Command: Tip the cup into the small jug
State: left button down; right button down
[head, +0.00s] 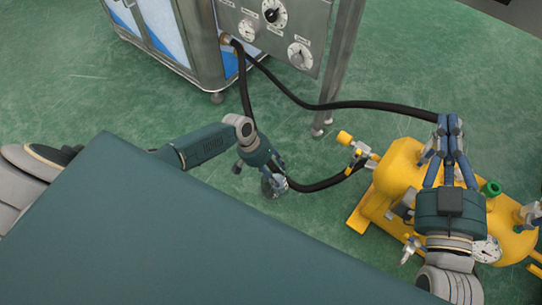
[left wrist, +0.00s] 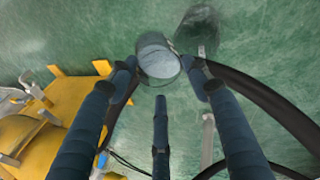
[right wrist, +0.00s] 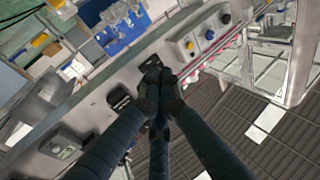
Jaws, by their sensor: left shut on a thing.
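My left gripper (head: 276,177) is shut on a small round cup (left wrist: 158,62). The cup lies between its fingertips in the left wrist view, with a pale grey round face towards the camera. In the head view the fingers largely hide it. A dark see-through shape (left wrist: 198,28) shows just beyond the cup; I cannot tell whether it is a vessel or a shadow. I cannot make out the small jug for certain in any view. My right gripper (head: 451,128) has its fingers together over the yellow tank, and its tips also meet in the right wrist view (right wrist: 158,82).
The yellow tank (head: 400,165) with valves stands at the right. A black hose (head: 350,104) runs from the grey gauge panel (head: 285,35) towards it, and another passes close by my left gripper.

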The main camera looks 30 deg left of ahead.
pick_arm(q)
jog(key=shift+w+b, duration=0.1)
jog(key=shift+b, duration=0.35)
jog(key=shift+a+h+b, duration=0.1)
jog(key=shift+h+b, duration=0.3)
jog(key=shift+b, duration=0.05)
pick_arm(e)
jog(key=s+r+t+y, duration=0.1)
jog(key=s+r+t, duration=0.2)
jog(key=r, duration=0.6)
jog(key=shift+s+r+t+y, duration=0.25)
jog(key=shift+r+t+y, duration=0.05)
jog(key=shift+t, duration=0.6)
jog(key=shift+a, duration=0.1)
pick_arm(q)
jog(key=shift+w, duration=0.1)
pick_arm(e)
jog(key=shift+s, duration=0.1)
